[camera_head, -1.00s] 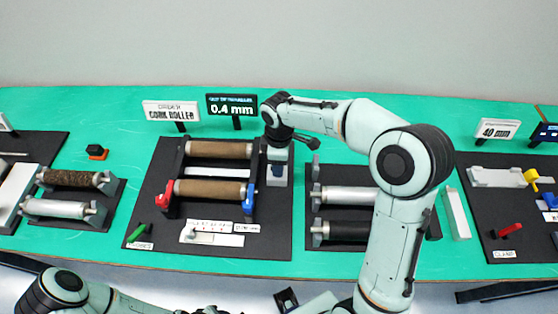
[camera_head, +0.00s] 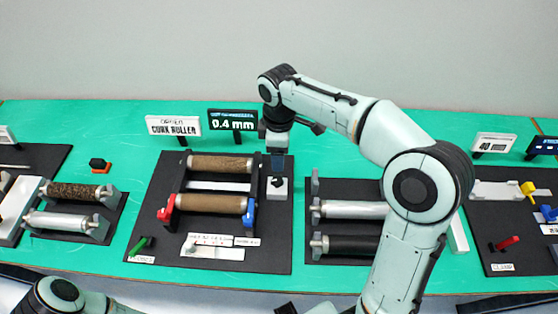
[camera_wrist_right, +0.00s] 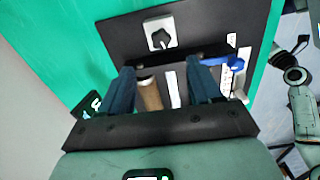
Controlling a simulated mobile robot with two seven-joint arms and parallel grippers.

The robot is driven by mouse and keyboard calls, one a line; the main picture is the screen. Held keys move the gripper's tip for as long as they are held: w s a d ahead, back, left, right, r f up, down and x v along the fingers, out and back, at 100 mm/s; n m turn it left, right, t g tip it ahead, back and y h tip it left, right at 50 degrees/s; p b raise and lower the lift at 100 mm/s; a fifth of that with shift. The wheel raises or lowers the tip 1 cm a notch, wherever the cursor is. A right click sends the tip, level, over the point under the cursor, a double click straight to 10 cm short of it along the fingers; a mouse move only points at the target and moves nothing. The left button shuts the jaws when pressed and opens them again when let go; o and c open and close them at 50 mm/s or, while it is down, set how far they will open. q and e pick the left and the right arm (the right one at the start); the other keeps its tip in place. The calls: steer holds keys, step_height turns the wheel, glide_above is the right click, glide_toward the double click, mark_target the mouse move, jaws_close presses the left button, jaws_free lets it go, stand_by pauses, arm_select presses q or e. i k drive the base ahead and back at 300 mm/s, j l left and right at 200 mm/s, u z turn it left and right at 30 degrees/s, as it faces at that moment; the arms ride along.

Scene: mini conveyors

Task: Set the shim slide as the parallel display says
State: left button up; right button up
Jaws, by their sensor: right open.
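The parallel display (camera_head: 232,120) is a dark sign reading 0.4 mm at the back of the middle station. The shim slide (camera_head: 212,252) is a pale strip with a small upright tab at its left end, near the station's front; its scale is too small to read. A white block with a black star knob (camera_head: 277,188) sits at the station's right; the knob also shows in the right wrist view (camera_wrist_right: 160,38). My right gripper (camera_head: 277,168) is open and empty just above and behind this block. My left arm enters at the lower left; its gripper is out of view.
Two brown cork rollers (camera_head: 212,204) lie in a frame with a red and a blue end lever (camera_head: 249,213). A green lever (camera_head: 140,244) is at the front left. More roller racks (camera_head: 350,210) stand to the right.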

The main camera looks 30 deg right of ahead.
mark_target(191, 249)
steer(key=k+j, duration=0.8)
steer(key=k, duration=0.05)
